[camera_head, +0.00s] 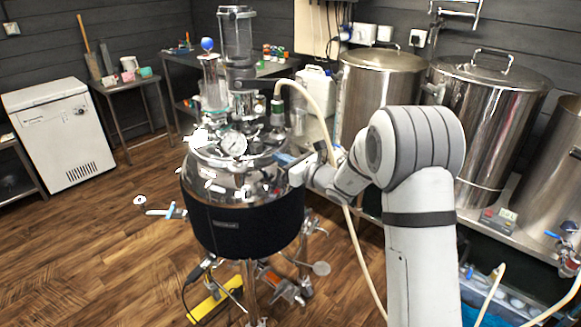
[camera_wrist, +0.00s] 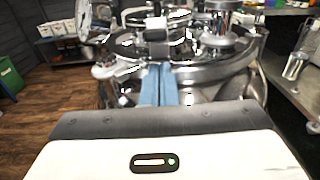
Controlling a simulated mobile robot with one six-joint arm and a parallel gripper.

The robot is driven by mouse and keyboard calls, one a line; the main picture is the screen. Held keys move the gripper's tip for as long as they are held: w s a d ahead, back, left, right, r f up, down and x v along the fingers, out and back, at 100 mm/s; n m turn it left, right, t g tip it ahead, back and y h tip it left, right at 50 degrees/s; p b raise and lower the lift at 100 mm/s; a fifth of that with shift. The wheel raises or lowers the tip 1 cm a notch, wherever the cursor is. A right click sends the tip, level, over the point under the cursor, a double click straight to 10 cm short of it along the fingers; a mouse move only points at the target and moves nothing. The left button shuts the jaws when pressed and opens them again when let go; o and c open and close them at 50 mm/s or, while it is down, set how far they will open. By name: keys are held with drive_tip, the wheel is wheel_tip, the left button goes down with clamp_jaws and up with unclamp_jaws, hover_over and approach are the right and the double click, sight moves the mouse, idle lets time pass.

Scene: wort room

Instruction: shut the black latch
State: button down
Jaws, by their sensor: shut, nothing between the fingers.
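A shiny steel vessel with a black jacket (camera_head: 240,222) stands in the middle of the head view. Its lid carries a round gauge (camera_head: 233,144), clamps and fittings. My gripper (camera_head: 280,158) is at the right side of the lid rim. In the wrist view its two blue fingers (camera_wrist: 158,72) lie together, with nothing between them, and point at the steel rim (camera_wrist: 205,74). I cannot tell whether the fingers touch the rim. I cannot pick out the black latch for certain in either view; the fittings are small and glaring, and my gripper and arm cover part of that side.
A pale hose (camera_head: 328,125) runs from the lid down past my arm. Steel tanks (camera_head: 489,125) stand on a bench at the right. A white appliance (camera_head: 62,135) is at the left. A yellow bar (camera_head: 206,306) lies below the vessel. The wooden floor at the left is clear.

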drive_tip(key=shift+w+a+r, duration=0.1)
drive_tip(key=shift+a+r, duration=0.05)
drive_tip(key=shift+r, duration=0.7)
